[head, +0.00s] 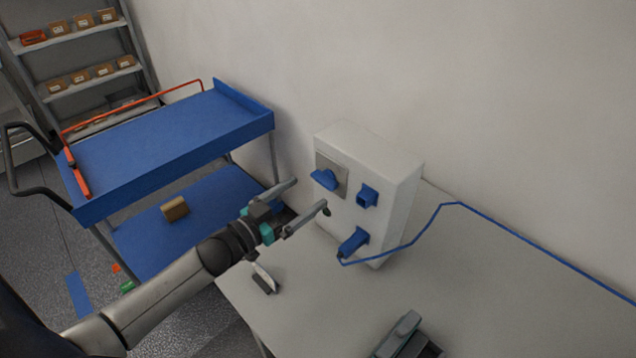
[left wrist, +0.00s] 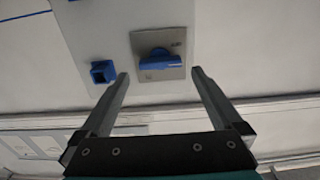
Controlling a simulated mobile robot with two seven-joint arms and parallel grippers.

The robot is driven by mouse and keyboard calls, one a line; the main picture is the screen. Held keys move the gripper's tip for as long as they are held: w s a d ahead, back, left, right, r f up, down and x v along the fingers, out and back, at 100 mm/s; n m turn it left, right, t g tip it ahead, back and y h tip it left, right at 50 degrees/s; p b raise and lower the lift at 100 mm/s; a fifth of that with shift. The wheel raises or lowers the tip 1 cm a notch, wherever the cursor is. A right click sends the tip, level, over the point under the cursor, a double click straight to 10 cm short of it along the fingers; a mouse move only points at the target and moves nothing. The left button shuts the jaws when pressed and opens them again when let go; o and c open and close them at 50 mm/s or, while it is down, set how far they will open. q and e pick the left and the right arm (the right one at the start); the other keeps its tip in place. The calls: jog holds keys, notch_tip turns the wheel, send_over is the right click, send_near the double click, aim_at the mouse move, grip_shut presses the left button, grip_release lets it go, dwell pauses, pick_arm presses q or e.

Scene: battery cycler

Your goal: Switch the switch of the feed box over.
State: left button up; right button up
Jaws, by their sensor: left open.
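The white feed box (head: 392,172) stands upright on the table against the wall. Its switch is a blue knob (head: 325,179) on a grey square plate, upper left on the front face. In the left wrist view the knob (left wrist: 160,62) lies roughly level across its plate. My left gripper (head: 310,195) is open and empty in front of the box, its fingers pointing at the switch. In the left wrist view the knob shows between the fingertips (left wrist: 159,75), slightly above them; contact is not visible. My right gripper cannot be made out.
A blue socket (head: 367,195) and a blue plug (head: 353,242) with a cable (head: 445,206) sit on the same face. A small white-and-black item (head: 265,278) and a grey-and-dark object (head: 400,335) are nearer. A blue cart (head: 165,145) stands left. The table's right side is mostly clear.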

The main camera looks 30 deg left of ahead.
aim_at(320, 183)
pick_arm(q)
jog(key=x, duration=0.4)
jog(key=shift+w+d, duration=0.15)
jog(key=shift+w, duration=0.2)
jog(key=shift+w+d, duration=0.1)
jog(key=shift+w, duration=0.1)
jog(key=shift+c, duration=0.2)
jog(key=c, duration=1.1)
